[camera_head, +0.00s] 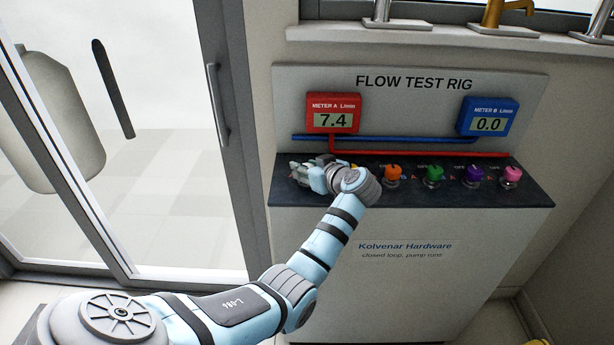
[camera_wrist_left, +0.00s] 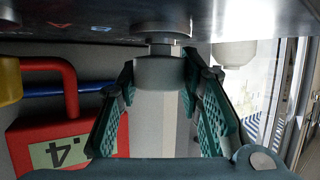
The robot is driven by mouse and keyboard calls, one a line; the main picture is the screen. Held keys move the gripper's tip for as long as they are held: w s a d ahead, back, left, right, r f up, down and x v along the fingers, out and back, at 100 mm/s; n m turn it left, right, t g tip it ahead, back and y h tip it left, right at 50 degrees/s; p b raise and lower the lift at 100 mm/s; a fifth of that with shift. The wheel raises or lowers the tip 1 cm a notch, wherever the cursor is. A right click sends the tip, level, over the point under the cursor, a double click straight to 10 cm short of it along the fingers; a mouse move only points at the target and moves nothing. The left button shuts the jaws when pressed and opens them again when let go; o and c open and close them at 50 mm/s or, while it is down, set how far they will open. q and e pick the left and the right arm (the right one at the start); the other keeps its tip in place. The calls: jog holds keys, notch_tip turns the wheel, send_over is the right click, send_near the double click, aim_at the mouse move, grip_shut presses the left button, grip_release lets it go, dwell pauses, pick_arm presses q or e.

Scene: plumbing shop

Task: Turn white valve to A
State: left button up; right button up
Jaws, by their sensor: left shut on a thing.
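The white valve knob (camera_wrist_left: 158,73) shows in the left wrist view, where the picture is upside down, below its collar on the dark counter top. My left gripper (camera_wrist_left: 160,108) has its green-padded fingers on either side of the knob, shut on it. In the head view my left gripper (camera_head: 308,174) is at the left end of the rig's counter and hides the white valve. The knob's pointer and its A and B marks cannot be made out. The red meter A (camera_head: 333,114) reads 7.4 and the blue meter B (camera_head: 487,117) reads 0.0. My right gripper is not in view.
Orange (camera_head: 393,172), green (camera_head: 433,173), purple (camera_head: 474,173) and pink (camera_head: 512,174) valves stand in a row right of my gripper. A yellow knob (camera_wrist_left: 9,80) is close beside it in the wrist view. A glass door (camera_head: 160,120) is at left.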

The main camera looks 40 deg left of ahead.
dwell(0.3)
pick_arm(q)
jog(key=o, duration=1.2)
jog(key=shift+w+d, duration=0.1)
jog(key=shift+w, duration=0.05)
jog(key=shift+c, duration=0.2)
jog(key=v, duration=1.2)
jog(key=shift+w, duration=0.1)
